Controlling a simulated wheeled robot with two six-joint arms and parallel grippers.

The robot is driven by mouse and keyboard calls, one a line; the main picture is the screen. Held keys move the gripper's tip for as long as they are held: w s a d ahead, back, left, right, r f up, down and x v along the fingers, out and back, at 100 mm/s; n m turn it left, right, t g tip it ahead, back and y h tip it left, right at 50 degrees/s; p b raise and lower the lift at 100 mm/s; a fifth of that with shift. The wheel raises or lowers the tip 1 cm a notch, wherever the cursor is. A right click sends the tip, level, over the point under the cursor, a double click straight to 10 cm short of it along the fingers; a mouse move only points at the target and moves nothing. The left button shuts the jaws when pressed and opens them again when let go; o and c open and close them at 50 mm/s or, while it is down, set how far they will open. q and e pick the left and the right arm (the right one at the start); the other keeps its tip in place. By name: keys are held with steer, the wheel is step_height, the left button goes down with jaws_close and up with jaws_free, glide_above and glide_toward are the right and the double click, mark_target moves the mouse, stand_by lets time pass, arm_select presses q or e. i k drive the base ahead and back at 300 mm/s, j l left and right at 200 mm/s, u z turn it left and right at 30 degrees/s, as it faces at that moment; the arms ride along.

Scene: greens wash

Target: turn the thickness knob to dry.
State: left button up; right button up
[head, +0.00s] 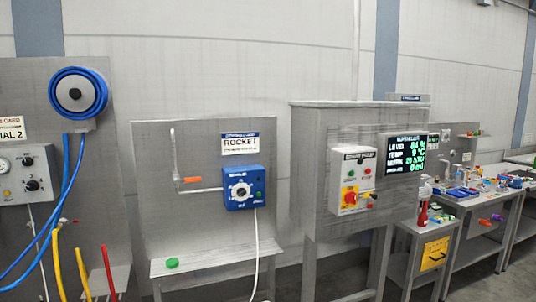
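A blue control box (244,187) is mounted on a grey upright panel left of centre. A grey box (27,174) at the far left also has dark knobs (32,185) and a gauge. Neither of my grippers is in view.
A sign reading "ROCKET" (240,143) hangs above the blue box, with an orange-handled crank (189,180) to its left. A shelf (215,257) juts out below. Blue hoses (66,190) hang at left. A cabinet with a switch box (358,180) and display (406,154) stands right.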

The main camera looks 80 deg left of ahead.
mark_target(28, 162)
steer(key=u, duration=4.5)
steer(key=i+j+z, duration=0.15)
steer(key=i, duration=0.4)
steer(key=i+z, duration=0.15)
steer(key=i, duration=0.4)
steer(key=i+j+z, duration=0.15)
steer(key=i, duration=0.35)
steer(key=i+j+z, duration=0.15)
steer(key=i+j, duration=0.25)
steer(key=i+j+z, duration=0.15)
steer(key=i+j, duration=0.15)
steer(key=i, duration=0.3)
